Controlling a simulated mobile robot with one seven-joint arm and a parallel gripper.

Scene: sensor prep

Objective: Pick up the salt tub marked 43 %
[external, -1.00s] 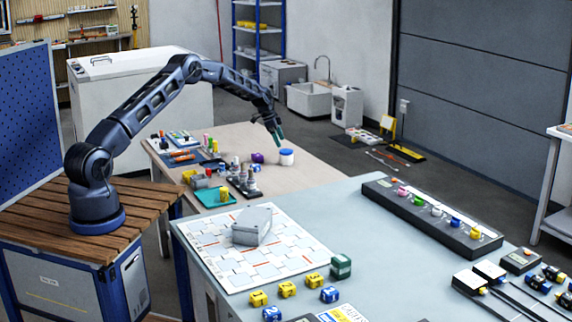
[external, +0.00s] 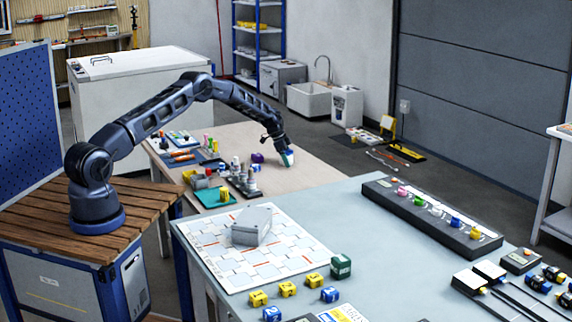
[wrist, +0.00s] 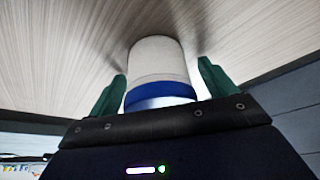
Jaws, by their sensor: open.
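A white tub with a blue band (wrist: 160,62) stands on the beige table (external: 318,172). In the wrist view it sits between the two green fingers of my gripper (wrist: 162,72). My gripper is open, one finger on each side of the tub, with a visible gap at least at the right finger. In the external view my gripper (external: 288,158) is down at the tub and hides most of it. No 43 % marking can be read in either view.
A purple item (external: 257,157) lies just left of the tub. Grey-topped bottles and a teal tray (external: 213,197) stand further left. The beige table is clear to the right of the tub. A pale blue-grey table (external: 330,225) with a grey box (external: 252,226) is in front.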

